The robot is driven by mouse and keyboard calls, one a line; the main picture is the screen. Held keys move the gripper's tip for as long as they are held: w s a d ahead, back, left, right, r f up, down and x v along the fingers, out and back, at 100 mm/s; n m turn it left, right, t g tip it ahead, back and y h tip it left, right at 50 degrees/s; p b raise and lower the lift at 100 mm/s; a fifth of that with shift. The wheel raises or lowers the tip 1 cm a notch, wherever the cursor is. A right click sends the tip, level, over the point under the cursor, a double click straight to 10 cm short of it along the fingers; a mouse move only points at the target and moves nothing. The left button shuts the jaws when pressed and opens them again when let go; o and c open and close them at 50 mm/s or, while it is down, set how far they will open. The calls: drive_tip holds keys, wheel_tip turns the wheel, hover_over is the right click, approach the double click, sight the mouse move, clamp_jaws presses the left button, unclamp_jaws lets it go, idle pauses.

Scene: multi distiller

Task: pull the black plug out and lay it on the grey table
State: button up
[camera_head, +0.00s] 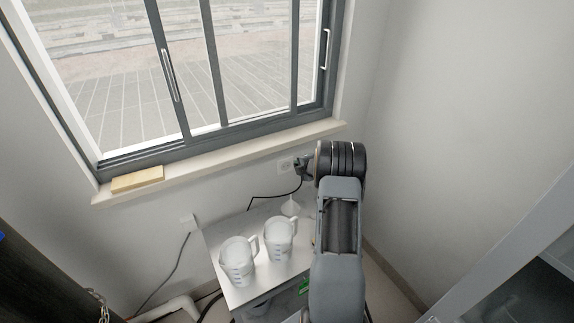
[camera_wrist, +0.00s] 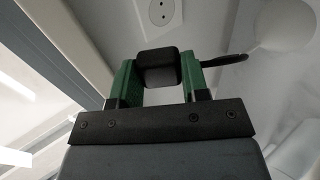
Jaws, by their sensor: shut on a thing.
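The black plug (camera_wrist: 158,68) is between the green fingers of my gripper (camera_wrist: 157,82) in the wrist view, with its black cable leading off to the right. The wall socket (camera_wrist: 163,11) is ahead of it, its two holes bare, so the plug is out of it. In the head view my gripper (camera_head: 302,168) is beside the socket (camera_head: 285,164), above the back of the grey table (camera_head: 284,270). The plug itself is hard to make out there. Its cable (camera_head: 270,197) hangs down to the table's back edge.
Two white measuring jugs (camera_head: 238,262) (camera_head: 280,240) stand on the table. A small white funnel-like vessel (camera_head: 290,207) stands at its back, below my gripper. The window sill (camera_head: 220,158) holds a yellow block (camera_head: 137,179). Bare table shows at the front right and back left.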

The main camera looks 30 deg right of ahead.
drive_tip(key=shift+w+r+g+p, duration=0.15)
drive_tip(key=shift+r+g+p, duration=0.4)
drive_tip(key=shift+p, duration=2.9)
drive_tip(key=shift+f+g+p, duration=0.15)
drive_tip(key=shift+g+p, duration=0.2)
drive_tip(key=shift+p, duration=0.45)
drive_tip(key=shift+f+p, duration=0.25)
drive_tip(key=shift+p, duration=0.15)
drive_tip(key=shift+r+p, duration=0.15)
drive_tip(key=shift+p, duration=0.2)
drive_tip(key=shift+r+p, duration=0.15)
drive_tip(key=shift+p, duration=0.3)
drive_tip(key=shift+g+p, duration=0.3)
drive_tip(key=shift+p, duration=0.65)
drive_tip(key=p, duration=0.2)
drive_tip(key=shift+p, duration=0.3)
drive_tip(key=shift+w+g+p, duration=0.15)
drive_tip(key=shift+g+p, duration=0.25)
drive_tip(key=shift+g, duration=0.2)
